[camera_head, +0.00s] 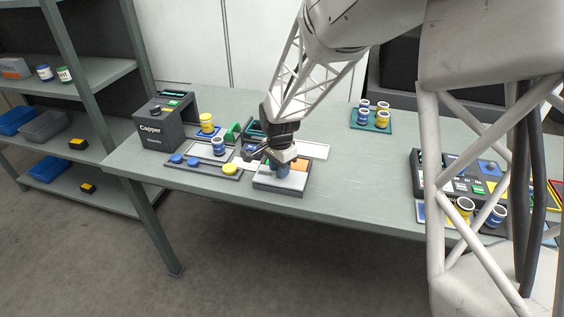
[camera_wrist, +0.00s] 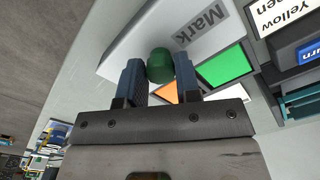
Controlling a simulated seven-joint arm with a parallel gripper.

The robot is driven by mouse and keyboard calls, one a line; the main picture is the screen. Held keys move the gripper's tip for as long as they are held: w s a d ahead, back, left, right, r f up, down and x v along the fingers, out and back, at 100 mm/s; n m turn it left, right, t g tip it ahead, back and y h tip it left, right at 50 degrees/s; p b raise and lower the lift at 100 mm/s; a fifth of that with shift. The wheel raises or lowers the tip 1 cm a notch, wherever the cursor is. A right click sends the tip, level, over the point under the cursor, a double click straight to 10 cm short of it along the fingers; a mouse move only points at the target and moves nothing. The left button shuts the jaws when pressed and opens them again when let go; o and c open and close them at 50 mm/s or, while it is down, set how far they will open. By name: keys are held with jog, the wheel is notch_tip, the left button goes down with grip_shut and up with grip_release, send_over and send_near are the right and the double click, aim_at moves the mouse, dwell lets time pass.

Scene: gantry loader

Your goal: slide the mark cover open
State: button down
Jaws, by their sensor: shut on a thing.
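The mark cover (camera_wrist: 160,28) is a pale grey panel with a "Mark" label, seen in the wrist view. A round green knob (camera_wrist: 160,64) stands on it. My gripper (camera_wrist: 158,76) is shut on this knob, with one blue finger on each side. Green and orange patches (camera_wrist: 223,66) show beside the cover's edge. In the head view my gripper (camera_head: 281,168) is down at a low grey box (camera_head: 278,188) near the table's front edge. An orange patch (camera_head: 300,164) shows on the box; my gripper hides part of its top.
The Capper machine (camera_head: 160,125) stands at the table's left. A tray (camera_head: 200,168) with blue and yellow discs lies just left of the box. A green tray (camera_head: 370,124) with several cups is behind right.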

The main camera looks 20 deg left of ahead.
jog(key=shift+s, duration=0.2)
jog(key=c, duration=0.8)
grip_release()
jog(key=shift+r, duration=0.1)
jog(key=shift+r, duration=3.8)
jog(key=shift+d, duration=0.1)
